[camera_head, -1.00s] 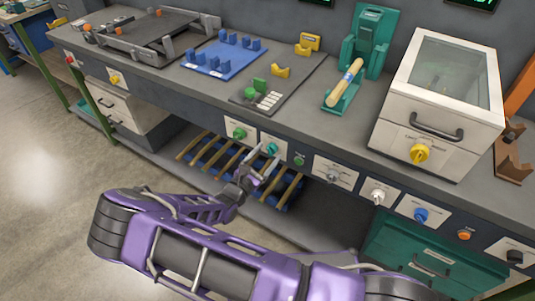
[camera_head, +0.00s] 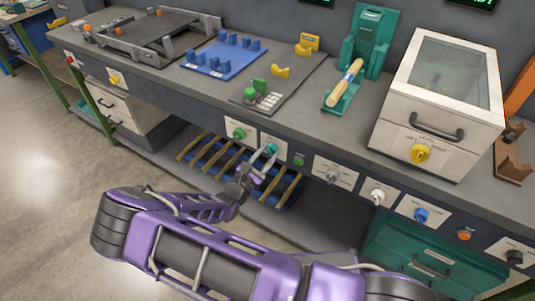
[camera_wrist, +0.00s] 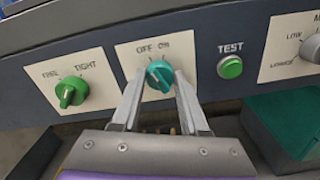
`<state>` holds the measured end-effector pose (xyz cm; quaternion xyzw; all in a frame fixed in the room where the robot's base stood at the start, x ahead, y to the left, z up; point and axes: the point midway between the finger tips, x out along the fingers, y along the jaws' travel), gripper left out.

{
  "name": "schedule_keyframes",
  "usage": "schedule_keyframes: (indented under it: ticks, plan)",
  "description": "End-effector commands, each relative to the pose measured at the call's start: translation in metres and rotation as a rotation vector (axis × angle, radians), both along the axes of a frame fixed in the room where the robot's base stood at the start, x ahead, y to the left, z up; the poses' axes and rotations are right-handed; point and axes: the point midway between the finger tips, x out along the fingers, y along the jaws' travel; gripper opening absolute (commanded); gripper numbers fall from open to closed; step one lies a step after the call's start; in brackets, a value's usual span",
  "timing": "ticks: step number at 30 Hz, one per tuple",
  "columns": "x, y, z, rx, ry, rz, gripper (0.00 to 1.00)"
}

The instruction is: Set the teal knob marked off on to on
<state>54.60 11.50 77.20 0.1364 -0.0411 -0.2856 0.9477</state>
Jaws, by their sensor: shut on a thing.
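The teal knob (camera_wrist: 159,75) sits on a pale plate (camera_wrist: 188,53) lettered OFF and ON on the bench's front panel. Its ridge seems to lean up and left, toward OFF, though its tip is small in the wrist view. My gripper (camera_wrist: 159,84) is shut on the knob, one finger at each side. In the head view the teal knob (camera_head: 270,149) shows between the fingertips of my gripper (camera_head: 265,152), partly covered by them.
A green TEST button (camera_wrist: 230,67) and a grey selector knob (camera_head: 333,177) are on the right. A slatted rack (camera_head: 215,158) lies below.

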Motion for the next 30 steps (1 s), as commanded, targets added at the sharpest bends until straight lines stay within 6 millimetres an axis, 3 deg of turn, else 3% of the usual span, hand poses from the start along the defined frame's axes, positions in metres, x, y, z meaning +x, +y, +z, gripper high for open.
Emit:
schedule_keyframes:
  ticks: [8,30]
  plan:
    - [-0.0003,-0.0001,0.0004,0.075,-0.048,0.0,0.0]
    - [-0.0008,-0.0008,-0.0002,0.548,-0.364,0.0,0.0]
